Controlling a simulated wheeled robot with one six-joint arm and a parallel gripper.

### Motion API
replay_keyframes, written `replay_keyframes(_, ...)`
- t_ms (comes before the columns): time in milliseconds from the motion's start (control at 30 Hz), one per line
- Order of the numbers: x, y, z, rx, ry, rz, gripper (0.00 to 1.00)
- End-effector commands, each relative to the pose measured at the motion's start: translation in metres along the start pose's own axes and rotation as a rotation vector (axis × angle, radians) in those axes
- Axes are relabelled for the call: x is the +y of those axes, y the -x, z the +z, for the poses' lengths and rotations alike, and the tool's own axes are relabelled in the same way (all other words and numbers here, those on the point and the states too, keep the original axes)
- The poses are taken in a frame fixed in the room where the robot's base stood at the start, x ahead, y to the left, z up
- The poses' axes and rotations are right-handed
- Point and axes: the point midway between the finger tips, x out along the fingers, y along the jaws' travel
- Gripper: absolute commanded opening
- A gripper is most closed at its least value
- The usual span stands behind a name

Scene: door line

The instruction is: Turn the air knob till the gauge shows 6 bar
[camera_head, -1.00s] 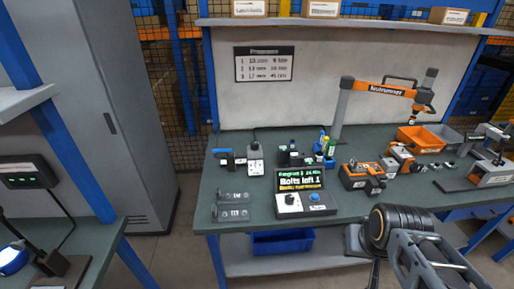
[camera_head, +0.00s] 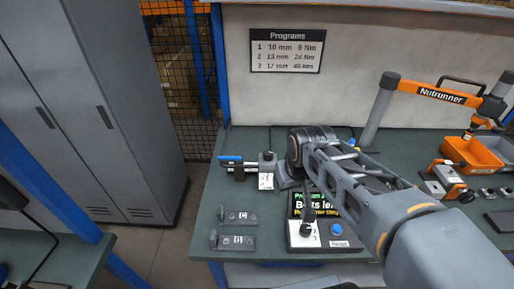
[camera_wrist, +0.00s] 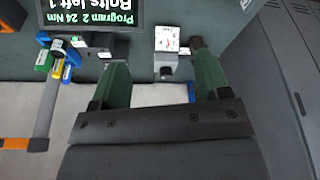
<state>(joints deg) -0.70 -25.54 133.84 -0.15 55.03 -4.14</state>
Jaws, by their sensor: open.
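A small air unit with a white-faced square gauge (camera_head: 265,181) and a dark knob (camera_head: 267,156) on top stands on the bench, left of my gripper (camera_head: 286,176). In the wrist view, the gauge (camera_wrist: 167,38) shows beyond the fingers with a grey block, likely the knob (camera_wrist: 166,66), below it. The gauge marks are too small to read. My gripper also shows in the wrist view (camera_wrist: 160,68), its two green fingers apart with nothing held. The air unit lies in line with the gap; I see no contact.
A control box (camera_head: 292,240) with a lit screen stands in front of my arm, partly hidden. A blue-handled tool (camera_head: 232,160) lies left of the air unit. Two grey brackets (camera_head: 238,217) sit at the bench's front left. A Nutrunner arm (camera_head: 440,95) stands at right.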

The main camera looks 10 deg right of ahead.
Motion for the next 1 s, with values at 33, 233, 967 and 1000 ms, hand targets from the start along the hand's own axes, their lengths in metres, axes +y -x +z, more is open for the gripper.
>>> replay_keyframes(33, 0.003, 0.006, -0.022, -0.022, 0.032, -0.002, 0.7)
replay_keyframes(233, 0.01, 0.007, -0.109, -0.114, 0.207, -0.021, 0.7)
replay_keyframes(967, 0.022, -0.071, -0.238, -0.278, 0.553, -0.105, 0.7)
replay_keyframes(1000, 0.022, -0.077, -0.237, -0.279, 0.554, -0.105, 0.7)
